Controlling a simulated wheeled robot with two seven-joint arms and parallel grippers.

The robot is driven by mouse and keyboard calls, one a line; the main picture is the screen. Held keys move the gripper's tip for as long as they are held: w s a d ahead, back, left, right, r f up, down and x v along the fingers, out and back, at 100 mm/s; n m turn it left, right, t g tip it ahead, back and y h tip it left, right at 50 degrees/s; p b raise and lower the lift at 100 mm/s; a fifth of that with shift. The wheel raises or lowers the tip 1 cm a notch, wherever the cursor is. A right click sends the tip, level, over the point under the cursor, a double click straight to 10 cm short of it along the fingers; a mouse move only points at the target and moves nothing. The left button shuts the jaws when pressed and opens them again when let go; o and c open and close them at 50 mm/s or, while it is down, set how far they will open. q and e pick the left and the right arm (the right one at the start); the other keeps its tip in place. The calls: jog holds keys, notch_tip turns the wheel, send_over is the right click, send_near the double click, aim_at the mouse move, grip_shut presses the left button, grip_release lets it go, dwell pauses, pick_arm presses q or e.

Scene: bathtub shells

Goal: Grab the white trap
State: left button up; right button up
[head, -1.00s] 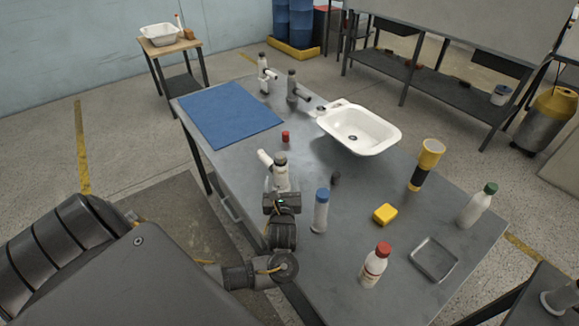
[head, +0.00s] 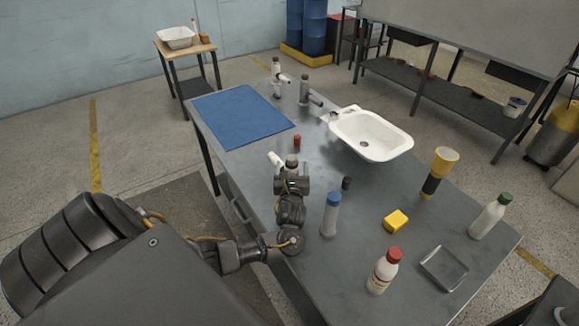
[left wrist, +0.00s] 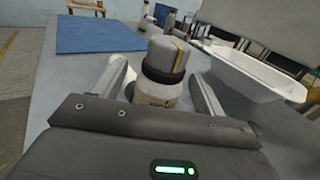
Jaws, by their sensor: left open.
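A white trap (head: 275,159) with a grey cap stands on the metal table, near its left edge. My left gripper (head: 291,176) is at this trap and hides most of its body in the head view. In the left wrist view, the trap's white body (left wrist: 157,93) stands between the two spread fingers, and its grey cap rises above them. The gripper is open; contact with the trap cannot be told. Another white trap (head: 277,82) and a grey trap (head: 306,91) stand at the table's back end. My right gripper is not in view.
A blue mat (head: 241,117) lies at the back left. A white basin (head: 371,137) stands to the right. A blue-capped bottle (head: 330,217) is close to my left gripper. A red cap (head: 297,141) and a small dark piece (head: 347,183) lie nearby.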

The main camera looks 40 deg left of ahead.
pick_arm(q)
jog(key=shift+x, duration=1.2)
jog(key=shift+f, duration=0.1)
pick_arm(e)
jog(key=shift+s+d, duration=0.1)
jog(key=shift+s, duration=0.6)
pick_arm(q)
jog(key=c, duration=1.4)
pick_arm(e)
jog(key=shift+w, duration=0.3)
pick_arm(q)
jog(key=shift+c, duration=0.2)
